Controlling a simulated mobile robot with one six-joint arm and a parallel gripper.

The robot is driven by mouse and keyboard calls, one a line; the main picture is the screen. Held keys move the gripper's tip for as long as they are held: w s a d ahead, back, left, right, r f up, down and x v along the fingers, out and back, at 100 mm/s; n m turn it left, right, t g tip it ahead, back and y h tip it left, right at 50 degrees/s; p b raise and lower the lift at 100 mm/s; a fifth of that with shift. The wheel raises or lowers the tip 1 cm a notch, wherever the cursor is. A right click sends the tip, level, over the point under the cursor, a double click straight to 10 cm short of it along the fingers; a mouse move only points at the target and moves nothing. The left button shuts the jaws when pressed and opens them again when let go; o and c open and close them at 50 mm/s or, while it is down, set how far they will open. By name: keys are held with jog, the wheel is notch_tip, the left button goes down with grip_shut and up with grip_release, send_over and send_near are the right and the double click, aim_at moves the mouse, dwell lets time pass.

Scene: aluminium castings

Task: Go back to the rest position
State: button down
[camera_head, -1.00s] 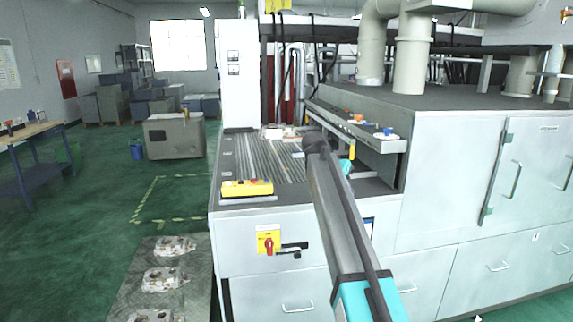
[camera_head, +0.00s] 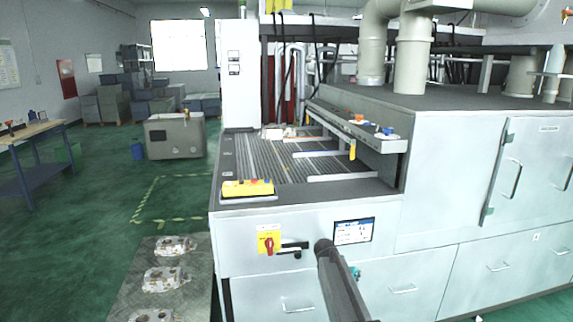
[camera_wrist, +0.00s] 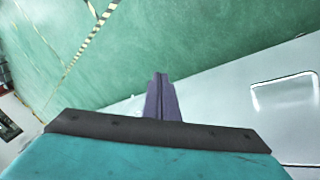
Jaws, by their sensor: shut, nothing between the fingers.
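My gripper (camera_wrist: 161,98) shows in the wrist view as a dark narrow pair of fingers pressed together, with nothing between them. Behind the fingers is the teal and dark body of my wrist. In the wrist view the fingers lie over the green floor and beside a pale cabinet face. In the head view my dark arm rises from the bottom edge in front of the grey machine (camera_head: 300,230); the fingers are not clear there.
A screen (camera_head: 353,231) is on the front face. Several castings (camera_head: 167,278) lie on a mat at the lower left. Green floor is free beyond them.

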jog(key=s+f+n+g+y, duration=0.2)
jog(key=s+f+g, duration=0.2)
jog(key=s+f, duration=2.1)
jog(key=s+a+f+n+y, duration=0.1)
jog(key=s+a+n, duration=0.1)
jog(key=s, duration=1.1)
jog(key=s+a+f+n+g+y, duration=0.1)
jog(key=s+a, duration=0.4)
jog(key=s, duration=0.7)
jog(key=shift+s+f+n+g+y, duration=0.35)
jog(key=shift+f+n+y, duration=0.25)
jog(key=shift+n+y, duration=0.1)
